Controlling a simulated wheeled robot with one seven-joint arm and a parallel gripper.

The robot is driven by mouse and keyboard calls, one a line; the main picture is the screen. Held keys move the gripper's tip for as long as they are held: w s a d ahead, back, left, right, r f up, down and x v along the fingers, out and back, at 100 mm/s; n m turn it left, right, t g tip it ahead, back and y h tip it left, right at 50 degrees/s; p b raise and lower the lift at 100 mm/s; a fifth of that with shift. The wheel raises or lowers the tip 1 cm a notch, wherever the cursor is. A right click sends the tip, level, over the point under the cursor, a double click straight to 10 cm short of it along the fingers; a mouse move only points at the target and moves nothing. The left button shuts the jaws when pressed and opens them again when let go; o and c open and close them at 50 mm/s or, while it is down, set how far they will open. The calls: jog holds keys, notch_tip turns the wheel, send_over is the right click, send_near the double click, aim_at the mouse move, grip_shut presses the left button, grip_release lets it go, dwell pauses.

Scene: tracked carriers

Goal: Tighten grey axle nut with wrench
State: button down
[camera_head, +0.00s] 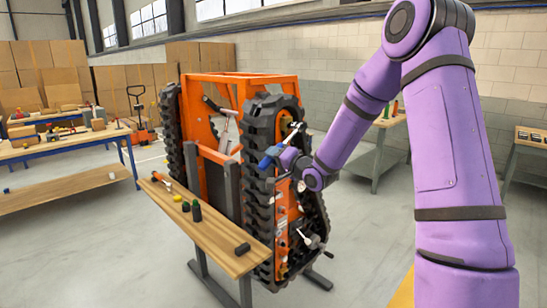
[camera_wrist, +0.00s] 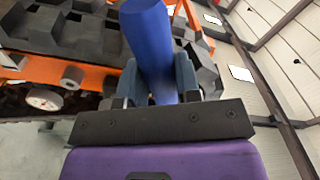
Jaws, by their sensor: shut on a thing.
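My gripper (camera_head: 282,155) is shut on a blue handle, seemingly the wrench (camera_head: 268,158), in front of the carrier's right track. The tracked carrier (camera_head: 238,76) is orange with black tracks. In the wrist view a grey cylindrical part (camera_wrist: 72,77) and a pale round part (camera_wrist: 44,98) sit on the orange side plate, left of my gripper and apart from it. I cannot tell which is the axle nut.
A narrow wooden bench (camera_head: 215,238) stands before the carrier, holding a red-handled tool (camera_head: 161,180), small yellow and green pieces and a black block (camera_head: 243,249). A workbench (camera_head: 65,143) is at left. A grey crank-like part (camera_head: 313,240) protrudes low on the track.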

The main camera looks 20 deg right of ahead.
jog(key=shift+v, duration=1.55)
jog(key=shift+v, duration=1.95)
jog(key=shift+r, duration=0.1)
